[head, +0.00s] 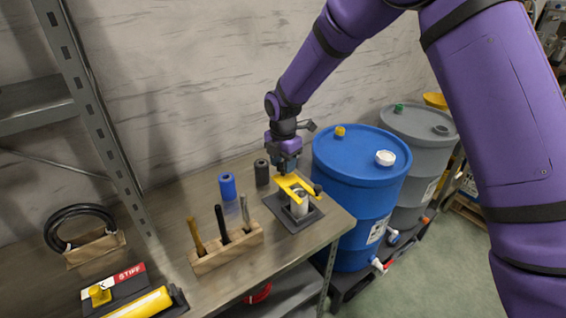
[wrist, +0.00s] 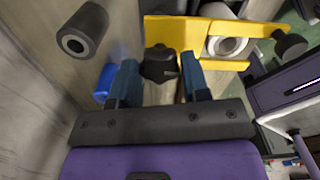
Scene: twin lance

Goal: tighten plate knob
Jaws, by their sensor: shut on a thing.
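A yellow plate fixture (head: 297,184) stands on a dark square base (head: 283,213) near the table's right end. In the wrist view the yellow plate (wrist: 166,30) has a cut-out around a pale cylinder (wrist: 227,46). A black lobed knob (wrist: 159,62) sits at the plate's near edge, between my two blue fingers. My gripper (wrist: 160,78) is shut on this knob. In the head view my gripper (head: 286,168) points down at the plate's back end, and the held knob is mostly hidden. A second dark round knob (wrist: 291,46) is at the plate's other side.
A blue cylinder (head: 227,186) and a dark hollow cylinder (head: 262,172) stand left of the fixture. A wooden block (head: 228,249) holds several handled tools in front. A blue drum (head: 357,190) stands close beyond the table's right edge. A metal rack (head: 92,110) is at left.

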